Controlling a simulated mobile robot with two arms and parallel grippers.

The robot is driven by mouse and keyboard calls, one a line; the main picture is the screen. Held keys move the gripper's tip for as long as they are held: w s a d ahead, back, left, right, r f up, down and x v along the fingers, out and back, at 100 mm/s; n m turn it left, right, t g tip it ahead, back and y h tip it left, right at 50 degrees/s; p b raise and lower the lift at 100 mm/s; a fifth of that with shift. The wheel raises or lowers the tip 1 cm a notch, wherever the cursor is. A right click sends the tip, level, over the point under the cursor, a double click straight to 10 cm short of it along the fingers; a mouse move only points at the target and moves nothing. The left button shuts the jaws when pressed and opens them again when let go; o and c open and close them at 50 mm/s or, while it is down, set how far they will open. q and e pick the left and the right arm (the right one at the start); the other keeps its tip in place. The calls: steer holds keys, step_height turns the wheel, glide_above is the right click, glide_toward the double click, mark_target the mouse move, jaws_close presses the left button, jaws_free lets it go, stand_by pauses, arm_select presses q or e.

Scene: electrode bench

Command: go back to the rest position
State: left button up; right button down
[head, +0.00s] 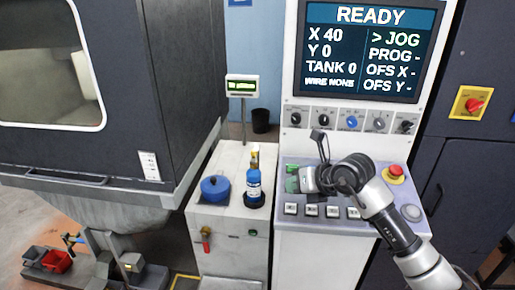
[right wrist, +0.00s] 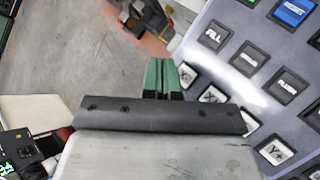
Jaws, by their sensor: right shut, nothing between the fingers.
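My right gripper (head: 292,184) hangs over the left part of the control panel (head: 325,226), its arm coming in from the lower right. In the right wrist view its two green fingers (right wrist: 169,79) are together with nothing between them. The panel's keys (right wrist: 249,58) show beside the fingers there; I cannot tell the exact gap to them. My left gripper is in neither view.
The screen (head: 369,43) reads READY, with knobs below it. A red stop button (head: 396,171) sits on the panel's right. A white cabinet (head: 228,220) left of the panel bears a blue round container (head: 215,189) and a blue bottle (head: 254,184). A large machine (head: 120,95) fills the left.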

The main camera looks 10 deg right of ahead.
steer(key=s+a+r+m+t+y, duration=0.4)
steer(key=s+a+r+t+y, duration=0.1)
steer(key=s+a+y, duration=0.3)
steer(key=s+d+f+m+t+h, duration=0.15)
steer(key=d+m+t+h, duration=0.4)
steer(key=m, duration=0.65)
steer(key=s+d+f+m+t+h, duration=0.1)
steer(key=d+f+m+t+h, duration=0.15)
steer(key=d+m+h, duration=0.55)
steer(key=s+d+f+m+g+h, duration=0.1)
steer(key=s+f+m+g+h, duration=0.4)
steer(key=f+m, duration=0.35)
steer(key=s+a+f+m+g+y, duration=0.2)
steer(key=s+f+g, duration=0.4)
steer(key=s, duration=0.4)
steer(key=s+a+f+m+g+y, duration=0.1)
steer(key=s+f+g+y, duration=0.1)
steer(key=s+f+g, duration=0.55)
step_height(320, 180, down, 24)
steer(key=s+b, duration=0.1)
steer(key=s, duration=0.1)
steer(key=s+d+f+g+b, duration=0.1)
steer(key=s+d+f, duration=0.1)
steer(key=s+f, duration=1.4)
step_height(320, 180, down, 3)
steer(key=shift+s+d+r, duration=0.1)
steer(key=shift+s+d, duration=0.05)
steer(key=shift+d, duration=0.15)
